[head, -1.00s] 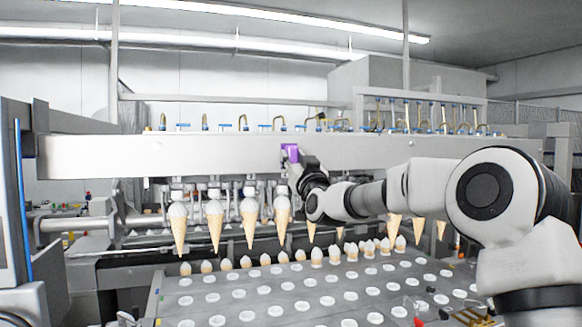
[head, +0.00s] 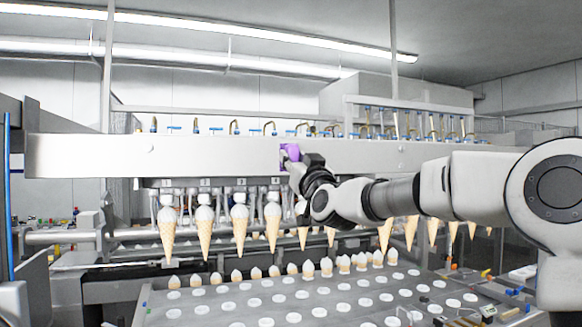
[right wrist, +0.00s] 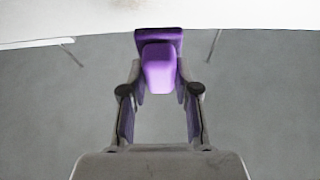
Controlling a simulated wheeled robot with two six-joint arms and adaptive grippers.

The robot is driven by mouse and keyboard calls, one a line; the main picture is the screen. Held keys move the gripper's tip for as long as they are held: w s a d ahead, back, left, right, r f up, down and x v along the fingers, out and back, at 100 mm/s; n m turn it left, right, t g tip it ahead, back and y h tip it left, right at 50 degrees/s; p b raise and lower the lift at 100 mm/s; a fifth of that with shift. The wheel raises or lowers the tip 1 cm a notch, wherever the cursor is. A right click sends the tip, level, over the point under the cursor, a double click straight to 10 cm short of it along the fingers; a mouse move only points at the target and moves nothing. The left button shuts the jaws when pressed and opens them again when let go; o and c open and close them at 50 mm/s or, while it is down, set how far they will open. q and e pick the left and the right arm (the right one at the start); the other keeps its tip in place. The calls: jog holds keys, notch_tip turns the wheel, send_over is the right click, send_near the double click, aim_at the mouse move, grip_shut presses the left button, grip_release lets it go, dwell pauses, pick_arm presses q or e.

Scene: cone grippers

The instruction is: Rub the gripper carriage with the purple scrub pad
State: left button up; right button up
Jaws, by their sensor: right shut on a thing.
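The gripper carriage (head: 220,155) is a long pale horizontal beam across the head view, with a row of cone grippers under it. The purple scrub pad (head: 284,157) is at the beam's front face, near its top edge. My right gripper (head: 292,156) is shut on the pad. In the right wrist view the pad (right wrist: 158,68) sits between the fingertips (right wrist: 159,80), and its far end meets or nearly meets a white surface at the top. Exact contact is hard to tell. My left gripper is not in view.
Several ice cream cones (head: 239,229) hang below the beam. A grey tray plate (head: 230,300) with rows of white-rimmed holes lies below, with more cones along its back edge. Hoses and blue fittings (head: 365,130) line the beam's top. My right arm crosses the right side.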

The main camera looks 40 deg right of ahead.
jog(key=shift+w, duration=0.15)
jog(key=shift+r, duration=0.1)
jog(key=shift+w+d, duration=0.1)
jog(key=shift+w, duration=0.15)
jog(key=w+d+p, duration=0.1)
jog(key=w+p, duration=0.2)
jog(key=w, duration=0.3)
jog(key=shift+d, duration=0.2)
jog(key=shift+f, duration=0.2)
jog(key=shift+w+d+p, duration=0.2)
jog(key=shift+w+p, duration=0.7)
jog(key=shift+w, duration=0.05)
dwell(0.3)
